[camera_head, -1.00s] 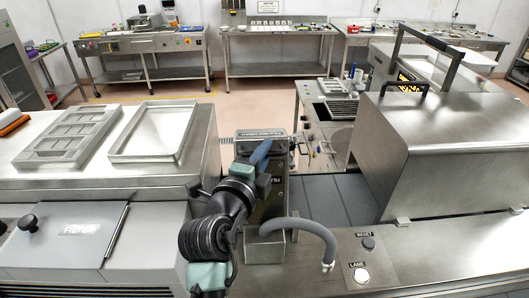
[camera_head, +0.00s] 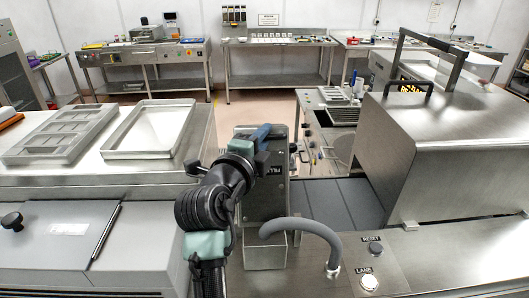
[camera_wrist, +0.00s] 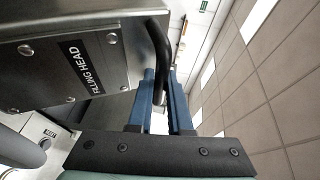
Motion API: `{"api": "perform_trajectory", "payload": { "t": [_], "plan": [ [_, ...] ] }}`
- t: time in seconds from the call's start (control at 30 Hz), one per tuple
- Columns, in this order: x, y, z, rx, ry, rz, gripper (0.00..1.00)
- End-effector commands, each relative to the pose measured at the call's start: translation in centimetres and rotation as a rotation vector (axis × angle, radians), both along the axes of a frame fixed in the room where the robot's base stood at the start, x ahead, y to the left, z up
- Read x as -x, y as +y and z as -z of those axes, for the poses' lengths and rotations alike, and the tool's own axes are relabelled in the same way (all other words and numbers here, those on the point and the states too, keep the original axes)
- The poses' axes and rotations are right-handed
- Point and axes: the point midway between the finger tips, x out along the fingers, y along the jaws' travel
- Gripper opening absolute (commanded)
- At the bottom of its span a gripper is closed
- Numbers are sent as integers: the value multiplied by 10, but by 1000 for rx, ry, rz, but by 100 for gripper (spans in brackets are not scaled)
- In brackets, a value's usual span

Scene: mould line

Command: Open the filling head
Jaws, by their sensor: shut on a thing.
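The filling head (camera_head: 268,200) is a grey metal box in the middle of the head view, partly hidden behind my arm. It appears tilted back, with its labelled face towards the head camera. In the wrist view, the filling head (camera_wrist: 50,50) fills the upper left with its black label and screws. Its black bar handle (camera_wrist: 160,45) runs down between the blue fingers of my gripper (camera_wrist: 167,88), which is shut on it. In the head view, my gripper (camera_head: 263,133) is at the top of the filling head.
A grey hose (camera_head: 315,228) arches over a small metal box (camera_head: 264,252) in front of the filling head. RESET (camera_head: 375,247) and LANE (camera_head: 370,281) buttons sit at right. A large metal hood (camera_head: 450,150) stands right. Trays (camera_head: 150,130) lie on the left counter.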

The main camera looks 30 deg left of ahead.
Motion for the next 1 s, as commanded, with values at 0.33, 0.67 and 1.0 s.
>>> {"api": "perform_trajectory", "payload": {
  "t": [0.33, 0.67, 1.0],
  "plan": [
    [-1, 2, 0, -2, 3, -2, 19],
    [-1, 1, 1, 1, 5, -1, 47],
    [20, -3, 2, -2, 3, -3, 47]
  ]
}}
